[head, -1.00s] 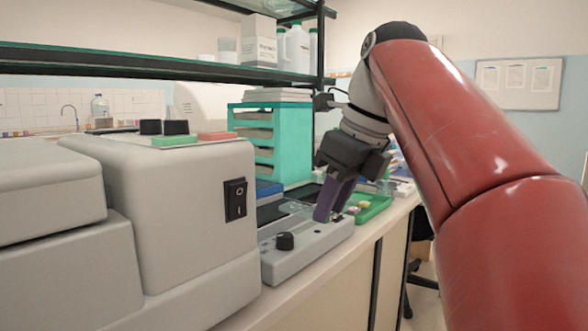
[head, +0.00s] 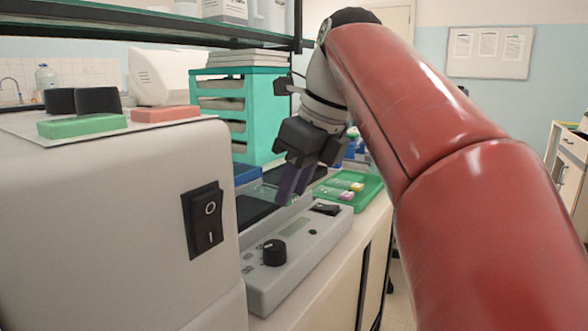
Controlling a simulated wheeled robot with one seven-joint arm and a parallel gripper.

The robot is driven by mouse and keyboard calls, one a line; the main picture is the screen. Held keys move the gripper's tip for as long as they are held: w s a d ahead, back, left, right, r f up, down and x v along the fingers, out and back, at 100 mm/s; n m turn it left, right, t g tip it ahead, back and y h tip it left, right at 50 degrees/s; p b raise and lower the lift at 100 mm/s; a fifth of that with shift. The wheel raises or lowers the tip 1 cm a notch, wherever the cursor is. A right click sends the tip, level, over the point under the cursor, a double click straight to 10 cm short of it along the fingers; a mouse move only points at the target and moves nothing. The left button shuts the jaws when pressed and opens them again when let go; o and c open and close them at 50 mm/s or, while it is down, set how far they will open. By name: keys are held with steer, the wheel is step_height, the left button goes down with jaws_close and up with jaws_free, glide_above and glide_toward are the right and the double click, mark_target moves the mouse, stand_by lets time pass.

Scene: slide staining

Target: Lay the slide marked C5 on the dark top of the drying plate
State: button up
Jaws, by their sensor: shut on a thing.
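My gripper (head: 289,198) has purple fingers pointing down over the back edge of the drying plate's grey control panel. It is shut on a thin clear slide (head: 265,193), which shows faintly to the left of the fingers. Its C5 mark cannot be read, and the fingers hide part of it. The drying plate (head: 312,247) is a grey unit with a black knob and a small switch. Its dark top (head: 230,212) shows behind the panel, partly hidden by the large grey machine. I cannot tell whether the slide touches the dark top.
The large grey machine (head: 130,220) with a rocker switch fills the left front. A green tray (head: 372,196) with slides with yellow and pink ends lies right of my gripper. A teal rack (head: 265,115) stands behind. A glass shelf (head: 120,36) hangs above.

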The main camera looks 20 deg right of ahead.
mark_target(275, 193)
steer(key=shift+f, duration=0.75)
steer(key=shift+w+a+f+b, duration=0.3)
steer(key=shift+w+a, duration=0.25)
steer(key=shift+w, duration=0.15)
steer(key=shift+w+a+f+b, duration=0.3)
steer(key=shift+w+a, duration=0.2)
steer(key=shift+w, duration=0.2)
steer(key=shift+w+a+f, duration=0.35)
steer(key=shift+w+f, duration=0.15)
steer(key=shift+w, duration=0.05)
steer(key=shift+c, duration=0.4)
steer(key=shift+s+r, duration=0.1)
steer(key=shift+d, duration=0.1)
steer(key=o, duration=1.1)
steer(key=shift+o, duration=0.2)
